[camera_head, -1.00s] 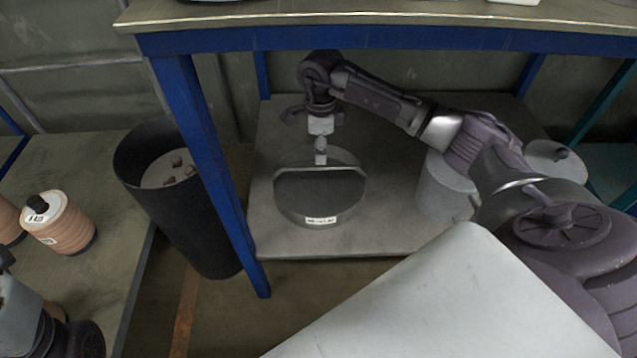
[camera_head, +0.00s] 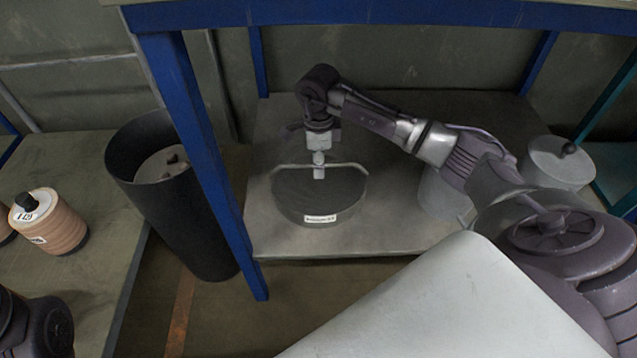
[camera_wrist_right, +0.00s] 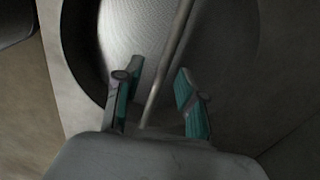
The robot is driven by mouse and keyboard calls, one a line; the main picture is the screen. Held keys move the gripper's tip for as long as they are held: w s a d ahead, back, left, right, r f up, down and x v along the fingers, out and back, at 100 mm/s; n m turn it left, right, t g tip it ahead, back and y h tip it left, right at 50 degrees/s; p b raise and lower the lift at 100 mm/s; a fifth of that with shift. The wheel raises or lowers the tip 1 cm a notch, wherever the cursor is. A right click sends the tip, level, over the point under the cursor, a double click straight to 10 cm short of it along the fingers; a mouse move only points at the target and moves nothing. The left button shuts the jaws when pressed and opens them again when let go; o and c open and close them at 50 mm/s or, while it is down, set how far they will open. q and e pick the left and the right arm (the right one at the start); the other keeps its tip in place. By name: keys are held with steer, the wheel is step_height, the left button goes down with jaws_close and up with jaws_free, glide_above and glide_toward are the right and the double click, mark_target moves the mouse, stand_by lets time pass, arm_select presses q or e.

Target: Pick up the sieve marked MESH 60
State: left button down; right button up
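A round dark-rimmed sieve (camera_head: 290,199) stands on the low shelf under the blue-framed table. It has a pale label on its front, too small to read for certain, and a thin bar handle (camera_head: 345,166) across its top. My right gripper (camera_head: 319,174) points down over the sieve at the handle. In the right wrist view my right gripper (camera_wrist_right: 154,92) has its teal-padded fingers apart on either side of the handle (camera_wrist_right: 166,65), with gaps to both. The sieve's mesh (camera_wrist_right: 130,35) shows beneath. My left gripper is not in view.
A grey lidded pot (camera_head: 437,193) stands right of the sieve, partly behind my right arm. A blue table leg (camera_head: 205,150) and a tall black bin (camera_head: 180,225) are to the left. Thread-like spools (camera_head: 55,225) stand on the left surface. The shelf's front (camera_head: 350,243) is bare.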

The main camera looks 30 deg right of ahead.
steer(key=shift+f, duration=0.15)
steer(key=shift+c, duration=0.2)
jaws_close()
